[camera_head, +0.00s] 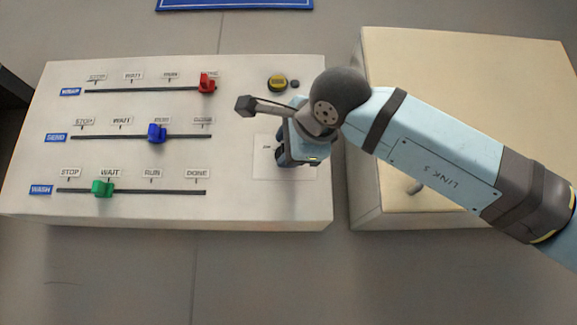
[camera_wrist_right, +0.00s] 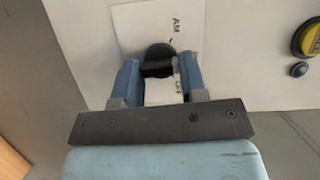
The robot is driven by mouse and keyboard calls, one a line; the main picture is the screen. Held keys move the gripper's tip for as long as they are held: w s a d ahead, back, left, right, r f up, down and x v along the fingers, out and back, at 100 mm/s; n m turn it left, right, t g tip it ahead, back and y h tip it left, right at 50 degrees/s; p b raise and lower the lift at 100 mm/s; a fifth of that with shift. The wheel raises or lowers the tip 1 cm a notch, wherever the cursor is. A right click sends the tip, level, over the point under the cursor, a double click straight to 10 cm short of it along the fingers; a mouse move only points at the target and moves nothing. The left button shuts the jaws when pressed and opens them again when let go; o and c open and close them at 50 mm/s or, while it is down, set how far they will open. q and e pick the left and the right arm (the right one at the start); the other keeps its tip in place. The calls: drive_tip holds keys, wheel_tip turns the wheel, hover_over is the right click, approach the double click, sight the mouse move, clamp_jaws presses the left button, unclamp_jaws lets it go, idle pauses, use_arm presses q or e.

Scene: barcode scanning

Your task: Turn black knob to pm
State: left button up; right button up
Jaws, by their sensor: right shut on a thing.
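The black knob (camera_wrist_right: 158,52) sits on a white label plate (camera_wrist_right: 127,28) on the panel in the right wrist view. An "AM" mark shows on the plate, and part of an "OFF" mark shows near the right finger. No "PM" mark is readable. My right gripper (camera_wrist_right: 158,72) has its two blue fingers on either side of the knob and is shut on it. I cannot tell which mark the knob points to. In the head view my right gripper (camera_head: 291,160) is over the label plate (camera_head: 265,168) and mostly hides the knob. My left gripper is not in view.
The panel (camera_head: 230,195) carries a red slider (camera_head: 207,84), a blue slider (camera_head: 156,133) and a green slider (camera_head: 103,187). A yellow-and-black button (camera_head: 278,83) is near the top. A beige box (camera_head: 450,60) stands to the right, under my right arm.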

drive_tip(key=shift+m+b, duration=0.45)
drive_tip(key=shift+m, duration=0.05)
drive_tip(key=o, duration=0.9)
drive_tip(key=shift+s, duration=0.1)
drive_tip(key=b+v, duration=0.1)
drive_tip(key=v, duration=1.2)
drive_tip(key=shift+s+d+f, duration=0.2)
drive_tip(key=shift+s+f, duration=0.05)
